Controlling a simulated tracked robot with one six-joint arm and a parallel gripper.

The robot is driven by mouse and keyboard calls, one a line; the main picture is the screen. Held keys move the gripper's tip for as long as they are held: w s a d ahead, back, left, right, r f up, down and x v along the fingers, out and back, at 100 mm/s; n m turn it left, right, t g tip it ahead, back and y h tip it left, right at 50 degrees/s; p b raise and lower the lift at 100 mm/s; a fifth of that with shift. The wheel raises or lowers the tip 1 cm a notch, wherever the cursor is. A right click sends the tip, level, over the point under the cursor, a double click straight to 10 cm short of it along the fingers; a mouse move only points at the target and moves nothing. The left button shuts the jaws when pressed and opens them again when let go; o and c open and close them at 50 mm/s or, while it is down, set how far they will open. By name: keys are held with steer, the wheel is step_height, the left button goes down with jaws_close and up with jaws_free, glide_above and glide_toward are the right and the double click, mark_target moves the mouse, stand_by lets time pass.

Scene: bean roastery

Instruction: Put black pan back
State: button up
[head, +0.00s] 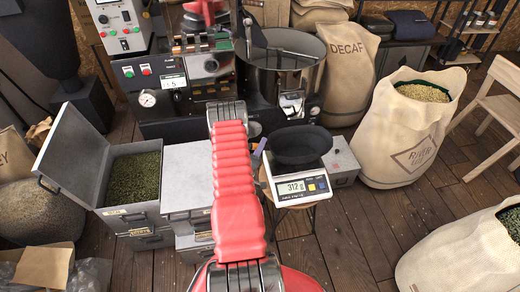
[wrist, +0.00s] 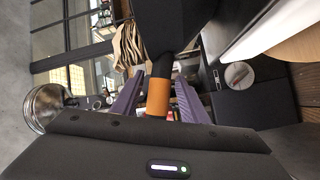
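The black pan (head: 302,143) rests on the scale (head: 303,188), whose display reads 312 g. In the wrist view the dark pan (wrist: 175,22) fills the top middle, and its handle (wrist: 158,97) with an orange band runs down toward my gripper. My gripper (wrist: 161,80) has its two purple fingers on either side of the handle, with narrow gaps showing on both sides, so it looks open around it. In the head view my red arm hides most of the gripper and the handle; one purple finger shows left of the pan.
The roaster drum (head: 283,60) stands behind the scale. An open bin of green beans (head: 132,210) is left of my arm. A River sack (head: 410,140) and a Decaf sack (head: 347,65) stand right and behind.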

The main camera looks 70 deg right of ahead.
steer(key=shift+r, duration=0.1)
steer(key=a, duration=1.2)
steer(key=shift+w, duration=0.15)
stand_by(0.6)
